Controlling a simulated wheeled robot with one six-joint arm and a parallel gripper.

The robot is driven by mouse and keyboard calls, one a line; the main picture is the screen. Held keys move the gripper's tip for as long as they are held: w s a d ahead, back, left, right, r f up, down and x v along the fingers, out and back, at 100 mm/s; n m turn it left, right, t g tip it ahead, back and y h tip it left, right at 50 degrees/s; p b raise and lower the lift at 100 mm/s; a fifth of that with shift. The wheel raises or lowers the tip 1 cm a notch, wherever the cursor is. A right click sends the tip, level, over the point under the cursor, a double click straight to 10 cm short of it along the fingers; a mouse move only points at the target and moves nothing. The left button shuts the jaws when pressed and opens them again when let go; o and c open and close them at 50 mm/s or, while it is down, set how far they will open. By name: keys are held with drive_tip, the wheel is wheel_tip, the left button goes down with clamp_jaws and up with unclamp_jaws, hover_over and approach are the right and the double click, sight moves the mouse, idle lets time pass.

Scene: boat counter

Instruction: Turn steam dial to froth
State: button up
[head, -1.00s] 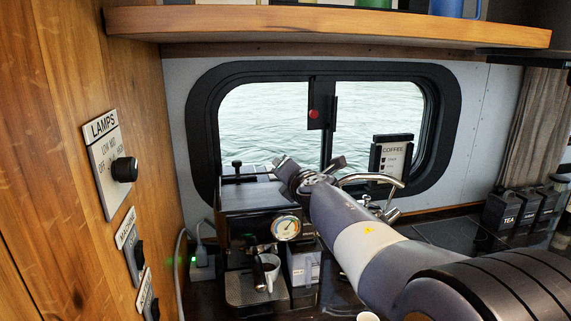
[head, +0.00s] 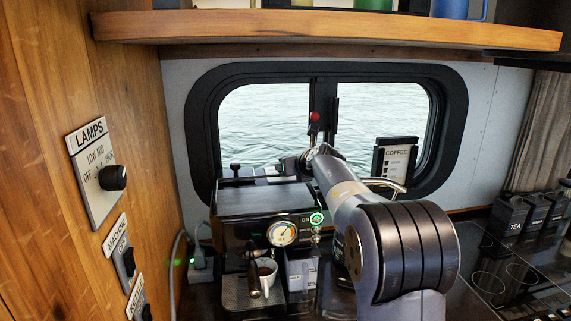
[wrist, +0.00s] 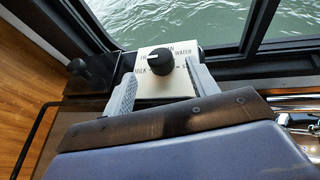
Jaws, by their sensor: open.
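The black steam dial (wrist: 160,60) sits on a cream plate (wrist: 185,90) with worn lettering in the wrist view; "WATER" and "MILK" are readable. I cannot tell exactly where the dial points. My gripper (wrist: 162,72) is open, with one grey finger to each side of the plate and dial; contact is not clear. In the head view, my gripper (head: 306,160) is at the back right top of the espresso machine (head: 262,200), where the dial is hidden.
A black knob (wrist: 78,68) stands left of the plate in the wrist view. The window (head: 275,125) is close behind. A coffee card (head: 395,158) and metal tap (head: 385,184) stand to the right.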

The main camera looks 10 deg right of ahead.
drive_tip(key=shift+p+x, duration=0.5)
drive_tip(key=shift+x, duration=2)
drive_tip(key=shift+c, duration=0.6)
drive_tip(key=c, duration=0.9)
drive_tip(key=shift+r+p, duration=0.15)
drive_tip(key=shift+p, duration=0.3)
drive_tip(key=shift+a+r+m+h+p, duration=0.1)
drive_tip(key=shift+m+h+p, duration=0.35)
drive_tip(key=shift+p, duration=0.55)
drive_tip(key=shift+f+m+h+p, duration=0.25)
drive_tip(key=shift+h+p, duration=0.1)
drive_tip(key=shift+p, duration=0.55)
